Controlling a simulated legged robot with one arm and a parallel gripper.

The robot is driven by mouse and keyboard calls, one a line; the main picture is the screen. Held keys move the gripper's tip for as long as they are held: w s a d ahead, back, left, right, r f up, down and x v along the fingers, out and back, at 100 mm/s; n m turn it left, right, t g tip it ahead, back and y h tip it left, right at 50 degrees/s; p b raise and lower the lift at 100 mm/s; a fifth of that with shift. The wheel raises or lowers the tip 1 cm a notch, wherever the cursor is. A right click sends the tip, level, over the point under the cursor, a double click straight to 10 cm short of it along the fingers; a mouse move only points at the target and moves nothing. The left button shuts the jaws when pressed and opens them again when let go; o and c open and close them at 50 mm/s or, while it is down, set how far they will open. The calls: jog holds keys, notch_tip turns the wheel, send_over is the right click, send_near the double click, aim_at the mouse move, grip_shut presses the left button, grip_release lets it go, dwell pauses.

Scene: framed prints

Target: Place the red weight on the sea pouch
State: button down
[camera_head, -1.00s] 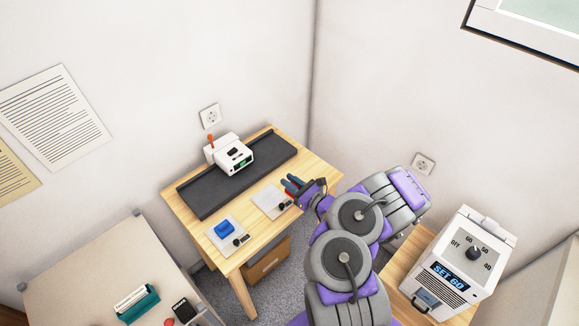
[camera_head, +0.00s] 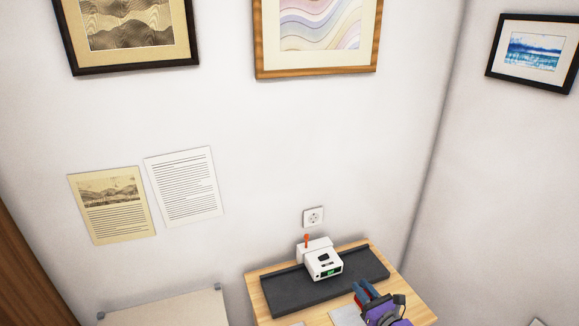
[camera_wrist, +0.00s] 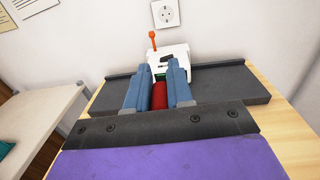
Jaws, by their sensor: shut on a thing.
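My gripper (camera_head: 366,292) is at the lower right of the head view, over the wooden table. In the wrist view its two blue fingers (camera_wrist: 158,88) are closed on the red weight (camera_wrist: 159,96), a small red cylinder. Part of a pale grey flat piece (camera_head: 344,316) shows on the table beside my gripper, cut by the lower edge. I cannot tell whether it is the sea pouch.
A white device (camera_head: 324,265) with an orange-red lever stands on a dark tray (camera_head: 285,294) at the table's back. A pale bench (camera_head: 165,309) is to the left. A blue sea print (camera_head: 533,52) hangs on the right wall.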

jog(key=a+r+n+y, duration=0.1)
jog(key=a+r, duration=0.7)
jog(key=r, duration=0.3)
jog(key=shift+a+g+y, duration=0.25)
jog(key=shift+g+y, duration=0.15)
jog(key=shift+s+f, duration=0.1)
